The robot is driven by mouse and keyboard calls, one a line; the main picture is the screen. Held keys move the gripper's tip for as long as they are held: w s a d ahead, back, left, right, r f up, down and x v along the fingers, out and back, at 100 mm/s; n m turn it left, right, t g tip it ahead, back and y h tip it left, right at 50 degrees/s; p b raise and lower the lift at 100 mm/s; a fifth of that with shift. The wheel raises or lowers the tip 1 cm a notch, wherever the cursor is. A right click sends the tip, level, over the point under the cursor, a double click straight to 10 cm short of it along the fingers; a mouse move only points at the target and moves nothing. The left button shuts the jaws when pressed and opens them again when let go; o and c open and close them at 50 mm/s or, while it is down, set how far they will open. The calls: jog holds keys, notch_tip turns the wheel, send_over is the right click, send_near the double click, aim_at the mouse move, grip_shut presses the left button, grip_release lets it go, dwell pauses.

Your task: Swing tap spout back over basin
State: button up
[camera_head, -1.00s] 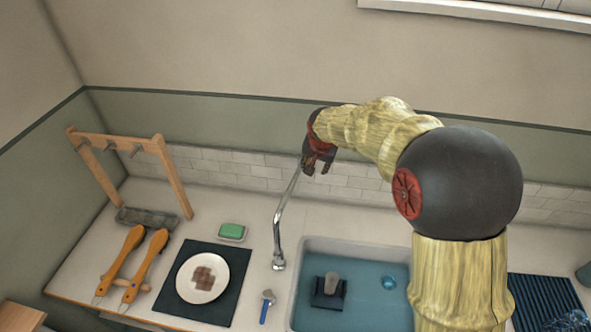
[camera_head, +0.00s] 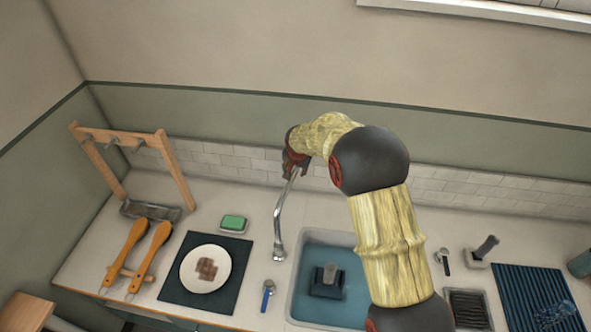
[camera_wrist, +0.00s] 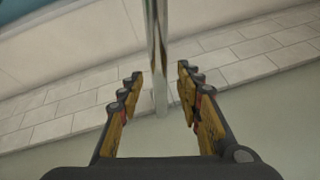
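The chrome tap spout (camera_head: 282,218) is a slender tube left of the basin (camera_head: 293,299) in the head view. Its near end is by the counter at the basin's left rim; its far end rises to my gripper (camera_head: 292,168). In the wrist view the spout (camera_wrist: 158,50) runs down between the two fingers of my gripper (camera_wrist: 157,78). The fingers are spread, with a visible gap on each side of the tube. My arm hides the right part of the basin.
A blue-handled tap lever (camera_head: 267,294) stands left of the basin. A plate (camera_head: 205,268) on a dark mat, a green sponge (camera_head: 233,223) and a wooden rack (camera_head: 132,138) are further left. A ribbed blue mat (camera_head: 532,295) lies right. The tiled wall (camera_head: 440,180) is close behind.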

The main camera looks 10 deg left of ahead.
jog(key=shift+w+f, duration=0.15)
jog(key=shift+f, duration=0.2)
grip_shut()
dwell(0.4)
dwell(0.4)
